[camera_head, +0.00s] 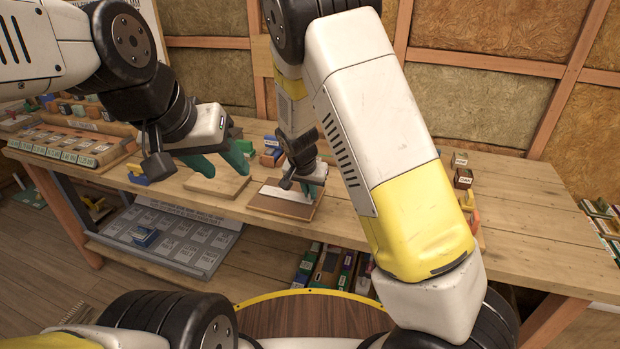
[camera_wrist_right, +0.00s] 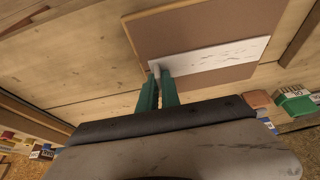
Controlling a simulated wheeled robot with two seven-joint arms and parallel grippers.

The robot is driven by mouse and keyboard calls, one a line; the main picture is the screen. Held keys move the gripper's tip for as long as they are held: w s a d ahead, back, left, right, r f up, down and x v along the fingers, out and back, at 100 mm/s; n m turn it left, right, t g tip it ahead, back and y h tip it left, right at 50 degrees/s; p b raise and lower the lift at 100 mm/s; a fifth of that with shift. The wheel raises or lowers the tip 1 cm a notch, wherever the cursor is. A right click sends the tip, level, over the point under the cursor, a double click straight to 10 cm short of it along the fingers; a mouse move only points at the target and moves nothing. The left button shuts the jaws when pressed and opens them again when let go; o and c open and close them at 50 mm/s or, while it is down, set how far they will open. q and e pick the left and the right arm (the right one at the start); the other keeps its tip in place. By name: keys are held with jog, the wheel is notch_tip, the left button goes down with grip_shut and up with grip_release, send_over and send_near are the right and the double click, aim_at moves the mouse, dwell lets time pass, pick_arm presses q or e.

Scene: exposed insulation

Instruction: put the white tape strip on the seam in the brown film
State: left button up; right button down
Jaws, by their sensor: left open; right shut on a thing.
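The white tape strip (camera_wrist_right: 215,55) lies across the brown film (camera_wrist_right: 187,30) in the right wrist view, with film showing on both sides of it. In the head view the strip (camera_head: 284,192) and film (camera_head: 280,208) are on a small board on the bench. My right gripper (camera_wrist_right: 160,75) is shut on the strip's near end, low at the film's edge; it also shows in the head view (camera_head: 309,188). I cannot tell whether the strip touches the film all along. The seam is not visible. My left gripper (camera_head: 221,163) is open and empty above a bare wooden board.
The bare wooden board (camera_head: 216,183) is left of the film board. A rack of labelled blocks (camera_head: 72,147) stands at the bench's left end. Small labelled blocks (camera_head: 462,178) sit to the right. The bench's right part (camera_head: 525,215) is mostly clear.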

jog(key=shift+s+f, duration=0.15)
jog(key=shift+f, duration=0.3)
jog(key=c, duration=1.6)
grip_release()
jog(key=shift+s+f, duration=0.1)
jog(key=w+v, duration=0.1)
jog(key=v, duration=1.2)
jog(key=s+d+r+n+y, duration=0.1)
jog(key=s+d+r, duration=0.4)
jog(key=s, duration=0.2)
jog(key=s+d+r+n+t+y, duration=0.1)
jog(key=s+d+r, duration=0.4)
jog(key=s, duration=0.2)
jog(key=s+d+r+n+y, duration=0.1)
jog(key=s+d+r+n, duration=0.1)
jog(key=s+d+r, duration=0.3)
jog(key=shift+s+d+r+t+y, duration=0.1)
jog(key=shift+s+d+t+y, duration=0.1)
jog(key=shift+s, duration=0.6)
jog(key=shift+s+d+t+y, duration=0.1)
jog(key=shift+s+d+t, duration=0.1)
jog(key=shift+s, duration=0.6)
